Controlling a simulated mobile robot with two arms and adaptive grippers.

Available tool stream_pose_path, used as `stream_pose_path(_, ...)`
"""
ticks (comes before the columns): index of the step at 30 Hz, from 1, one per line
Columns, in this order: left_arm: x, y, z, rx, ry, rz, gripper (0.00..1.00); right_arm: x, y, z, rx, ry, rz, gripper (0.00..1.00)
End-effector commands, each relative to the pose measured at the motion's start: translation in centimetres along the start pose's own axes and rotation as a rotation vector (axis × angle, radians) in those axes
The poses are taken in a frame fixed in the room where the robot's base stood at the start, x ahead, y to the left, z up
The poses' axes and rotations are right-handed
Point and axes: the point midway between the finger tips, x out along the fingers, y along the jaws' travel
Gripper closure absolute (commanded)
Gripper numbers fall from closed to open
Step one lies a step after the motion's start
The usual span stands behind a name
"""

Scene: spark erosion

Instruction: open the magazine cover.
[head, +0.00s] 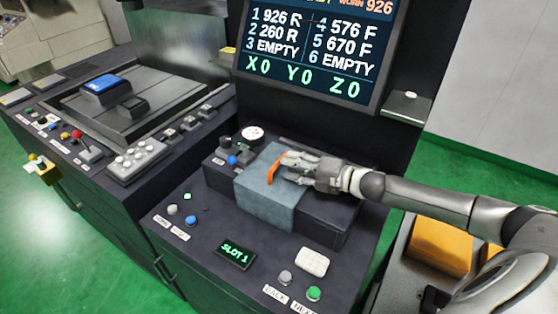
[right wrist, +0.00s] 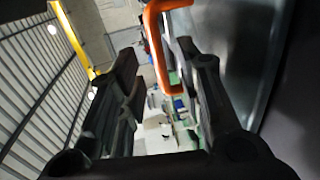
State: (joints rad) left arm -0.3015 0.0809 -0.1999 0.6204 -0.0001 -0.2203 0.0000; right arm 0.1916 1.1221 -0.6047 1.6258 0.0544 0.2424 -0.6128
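The magazine cover (head: 262,205) is a blue-grey lid over a dark box on the front console, and it looks closed. Its orange handle (head: 274,174) stands near the upper middle of it. My right gripper (head: 286,166) reaches in from the right, low over the cover, with its fingers at the handle. In the right wrist view the gripper (right wrist: 160,82) is open, and the orange handle (right wrist: 152,50) shows between its fingers, nearer the right one. I cannot tell whether a finger touches it. My left gripper is not in view.
A screen (head: 318,50) stands behind the box. A dial (head: 252,133) and knobs sit to the box's left. The console front has buttons, a SLOT 1 display (head: 235,252) and a white keypad (head: 313,262). A yellow block (head: 441,246) lies in a tray under my right arm.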

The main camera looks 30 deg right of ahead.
Motion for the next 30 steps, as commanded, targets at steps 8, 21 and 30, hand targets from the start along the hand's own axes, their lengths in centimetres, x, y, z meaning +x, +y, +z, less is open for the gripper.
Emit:
stream_pose_path(8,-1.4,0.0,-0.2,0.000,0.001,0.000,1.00,3.4,0.3,0.0,0.002,-0.001,0.003,0.67)
stream_pose_path(21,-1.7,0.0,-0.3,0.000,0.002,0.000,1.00,5.0,-0.1,0.0,0.001,0.000,-0.001,0.67)
stream_pose_path(30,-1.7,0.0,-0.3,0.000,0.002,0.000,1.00,5.0,0.0,0.0,0.001,0.000,0.000,0.93)
